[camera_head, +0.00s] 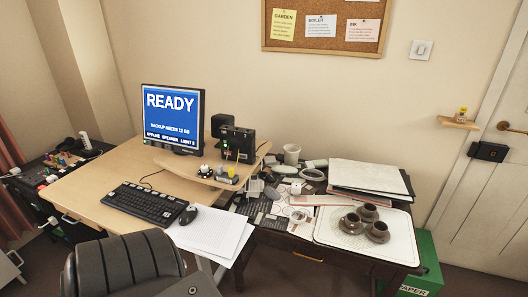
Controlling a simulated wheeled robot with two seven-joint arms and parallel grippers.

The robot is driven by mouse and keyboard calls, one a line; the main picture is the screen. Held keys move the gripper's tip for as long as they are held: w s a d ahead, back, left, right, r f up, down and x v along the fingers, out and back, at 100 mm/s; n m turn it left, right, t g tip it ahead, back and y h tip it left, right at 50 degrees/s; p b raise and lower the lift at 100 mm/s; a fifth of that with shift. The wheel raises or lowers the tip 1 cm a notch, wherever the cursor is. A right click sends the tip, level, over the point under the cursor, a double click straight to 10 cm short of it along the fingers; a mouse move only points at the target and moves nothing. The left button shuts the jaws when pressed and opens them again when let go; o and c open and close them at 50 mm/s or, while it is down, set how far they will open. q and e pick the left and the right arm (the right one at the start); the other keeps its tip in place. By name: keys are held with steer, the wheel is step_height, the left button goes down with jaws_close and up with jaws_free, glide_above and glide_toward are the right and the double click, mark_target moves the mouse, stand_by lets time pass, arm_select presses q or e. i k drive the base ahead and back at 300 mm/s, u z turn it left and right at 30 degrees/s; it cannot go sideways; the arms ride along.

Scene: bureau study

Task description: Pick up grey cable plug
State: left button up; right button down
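No gripper of mine shows in the head view. I cannot pick out the grey cable plug with certainty. Several small grey and white pieces lie in the clutter on the dark desk (385,252), among them a grey block-like piece (255,187); they are too small to tell apart. A black device (237,143) with small lights stands behind a wooden shelf piece (190,169), with a yellowish cable at its front. Small items, one of them yellow, sit on that shelf piece.
A light wooden desk holds a monitor (173,117), keyboard (146,204), mouse (188,214) and papers (212,232). A black chair (122,264) stands in front. A white tray (325,235) with brown cups (378,231) and a folder stack (368,177) fill the right side. A green box (424,270) stands below.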

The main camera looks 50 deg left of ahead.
mark_target(220, 168)
steer(key=u, duration=0.05)
steer(key=i, duration=0.85)
steer(key=u, duration=0.95)
steer(key=i, duration=0.6)
steer(key=u, duration=0.6)
